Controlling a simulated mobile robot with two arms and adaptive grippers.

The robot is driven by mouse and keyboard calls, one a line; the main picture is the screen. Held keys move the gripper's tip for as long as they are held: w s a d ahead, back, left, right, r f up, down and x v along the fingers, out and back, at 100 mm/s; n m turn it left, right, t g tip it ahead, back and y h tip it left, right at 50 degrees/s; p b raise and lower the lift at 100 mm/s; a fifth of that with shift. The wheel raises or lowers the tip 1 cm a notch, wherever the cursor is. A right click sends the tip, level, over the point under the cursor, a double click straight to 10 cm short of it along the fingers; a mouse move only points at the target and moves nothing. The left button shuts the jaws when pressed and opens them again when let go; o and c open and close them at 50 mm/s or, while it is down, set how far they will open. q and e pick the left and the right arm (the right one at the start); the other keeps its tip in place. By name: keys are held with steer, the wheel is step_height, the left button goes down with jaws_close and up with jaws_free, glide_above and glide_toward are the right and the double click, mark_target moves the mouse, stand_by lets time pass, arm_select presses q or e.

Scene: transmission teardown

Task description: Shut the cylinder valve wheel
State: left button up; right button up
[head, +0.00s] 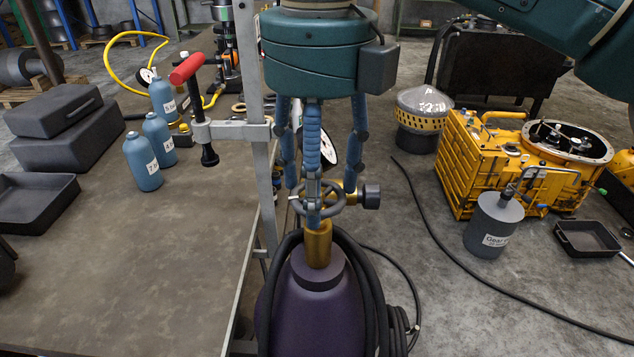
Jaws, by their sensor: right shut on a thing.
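A purple gas cylinder (312,312) stands upright at the bottom centre of the head view, with a brass valve (318,246) on its neck. On top of the valve sits a grey valve wheel (333,198). My right gripper (312,190) comes straight down from above, its blue fingers around the wheel, and is shut on it. The fingers hide part of the wheel. A brass side outlet with a dark knob (371,196) sticks out to the right of the wheel. My left gripper is not in view.
A grey upright post (254,120) with a red-handled clamp (187,70) stands close left, at the edge of the workbench (120,265). Black hose (376,290) loops around the cylinder. A yellow transmission housing (470,165) and a grey can (491,226) stand on the floor at right.

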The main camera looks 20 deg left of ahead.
steer(key=shift+m, duration=1.3)
steer(key=shift+b, duration=0.3)
steer(key=o, duration=1.1)
steer(key=shift+s, duration=0.1)
steer(key=shift+o, duration=0.2)
steer(key=shift+r, duration=0.2)
step_height(320, 180, up, 12)
steer(key=shift+f, duration=0.2)
